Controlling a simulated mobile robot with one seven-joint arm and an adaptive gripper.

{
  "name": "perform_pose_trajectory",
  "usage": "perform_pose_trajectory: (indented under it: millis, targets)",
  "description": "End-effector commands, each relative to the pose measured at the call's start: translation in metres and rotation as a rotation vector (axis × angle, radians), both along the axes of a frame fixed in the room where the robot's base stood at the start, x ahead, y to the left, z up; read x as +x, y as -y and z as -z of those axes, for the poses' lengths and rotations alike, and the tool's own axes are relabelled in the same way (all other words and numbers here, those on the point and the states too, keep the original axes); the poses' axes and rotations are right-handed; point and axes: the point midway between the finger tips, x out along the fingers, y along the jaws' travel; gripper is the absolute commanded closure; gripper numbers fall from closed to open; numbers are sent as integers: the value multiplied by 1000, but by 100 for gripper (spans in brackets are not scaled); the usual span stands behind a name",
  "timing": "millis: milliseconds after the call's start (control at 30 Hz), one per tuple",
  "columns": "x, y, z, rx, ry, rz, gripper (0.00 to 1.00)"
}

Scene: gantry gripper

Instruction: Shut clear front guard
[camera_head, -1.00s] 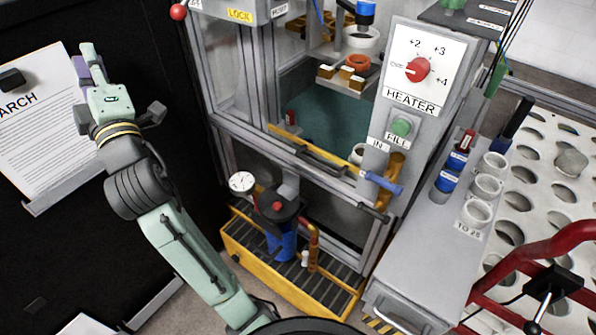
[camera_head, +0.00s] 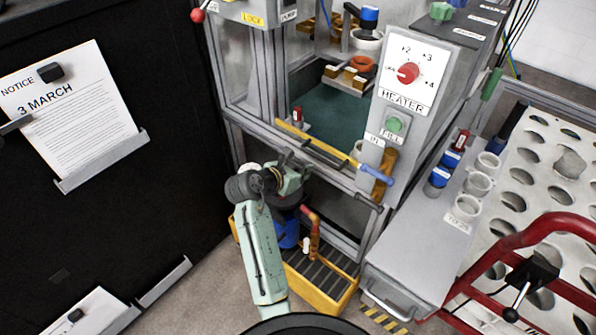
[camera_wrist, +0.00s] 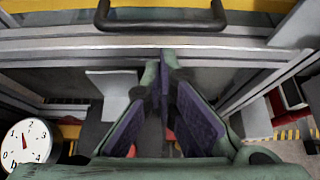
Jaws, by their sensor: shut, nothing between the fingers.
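The front of the machine has a grey frame with a yellow rail (camera_head: 290,128) and a black bar handle (camera_head: 326,153). The handle also shows at the top of the wrist view (camera_wrist: 160,19). The clear guard's pane is hard to make out, so I cannot tell its exact position. My gripper (camera_head: 292,170) is in front of the machine, just below and left of the handle. In the wrist view, its purple-padded fingers (camera_wrist: 166,62) are together and empty, with their tips below the handle and apart from it.
A yellow crate (camera_head: 325,295) with a blue-bodied device and orange pipe stands below the opening. A dial gauge (camera_wrist: 28,145) is at lower left in the wrist view. The heater panel (camera_head: 410,75) and a blue-handled lever (camera_head: 378,175) are right. A red rail (camera_head: 510,250) is at far right.

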Motion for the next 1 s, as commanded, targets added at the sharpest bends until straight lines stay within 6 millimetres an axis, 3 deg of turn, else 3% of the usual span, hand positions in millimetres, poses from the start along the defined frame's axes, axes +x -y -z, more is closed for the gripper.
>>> perform_pose_trajectory:
  millis: [200,400,800,1000]
  targets:
    - [25,18,17,1,1,0,100]
    - [34,24,25,2,2,-1,100]
    - [36,24,24,3,4,-2,100]
    - [47,25,13,2,4,-1,100]
